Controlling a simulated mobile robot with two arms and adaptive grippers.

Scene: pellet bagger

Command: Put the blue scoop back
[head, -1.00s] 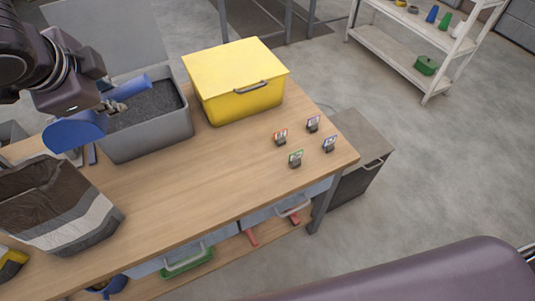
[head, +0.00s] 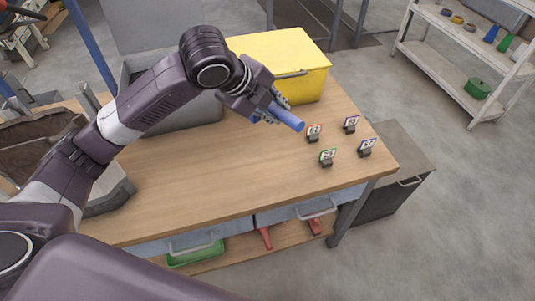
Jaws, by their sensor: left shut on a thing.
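My left gripper (head: 264,110) is shut on the blue scoop (head: 289,118) and holds it over the table, in front of the yellow bin (head: 283,52). The scoop's blue handle points right and down toward the label stands; its bowl is hidden behind the gripper. My right gripper is not in view.
A grey tub (head: 200,110) stands behind my left arm, mostly covered by it. A dark bag (head: 40,140) is at the left. The table's front middle (head: 230,180) is clear. A grey cabinet (head: 390,180) stands at the right end, and a white shelf (head: 450,80) farther back.

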